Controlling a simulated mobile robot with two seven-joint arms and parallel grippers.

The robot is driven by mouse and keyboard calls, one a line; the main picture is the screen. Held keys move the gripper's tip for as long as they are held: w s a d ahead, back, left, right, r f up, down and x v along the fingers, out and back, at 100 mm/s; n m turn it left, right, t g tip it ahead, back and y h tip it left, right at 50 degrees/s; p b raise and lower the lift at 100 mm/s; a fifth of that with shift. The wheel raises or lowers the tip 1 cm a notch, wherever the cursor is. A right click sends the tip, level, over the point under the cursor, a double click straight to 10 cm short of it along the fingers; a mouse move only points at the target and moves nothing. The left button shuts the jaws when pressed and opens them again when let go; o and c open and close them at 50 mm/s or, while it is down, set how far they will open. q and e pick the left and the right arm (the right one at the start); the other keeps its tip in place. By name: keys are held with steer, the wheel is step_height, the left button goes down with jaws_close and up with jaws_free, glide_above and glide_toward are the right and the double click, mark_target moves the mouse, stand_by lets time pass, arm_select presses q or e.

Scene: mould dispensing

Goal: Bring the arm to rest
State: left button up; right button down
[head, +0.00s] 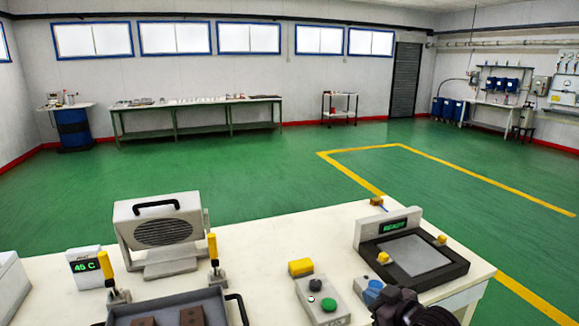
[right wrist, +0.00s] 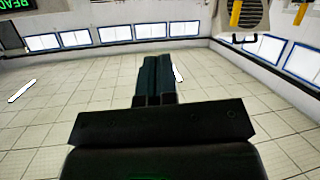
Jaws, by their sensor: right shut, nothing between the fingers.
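My right gripper (head: 404,308) is dark and shows at the bottom edge of the head view, partly cut off. It is over the front right of the cream worktable (head: 290,240), in front of the grey-framed machine with a green "READY" display (head: 394,223). In the right wrist view the right gripper's two fingers (right wrist: 156,75) lie together, shut with nothing between them. My left gripper is not in view.
The table holds a fan heater (head: 165,231), a 45 C display box (head: 88,267), yellow-handled clamps (head: 105,265), a dark tray (head: 222,296) with brown blocks, a yellow block (head: 301,267) and a button box (head: 323,300). Green floor beyond is clear.

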steer(key=s+d+f+m+h, duration=0.2)
steer(key=s+f, duration=0.4)
steer(key=s, duration=0.3)
steer(key=s+d+f+m+h, duration=0.2)
steer(key=s+d+f, duration=0.2)
steer(key=s, duration=0.6)
steer(key=s+d+f+m+h, duration=0.2)
steer(key=s+d+f+h, duration=0.1)
steer(key=s+f, duration=0.4)
steer(key=shift+s+f+m, duration=0.3)
steer(key=shift+s, duration=0.9)
steer(key=shift+a, duration=0.1)
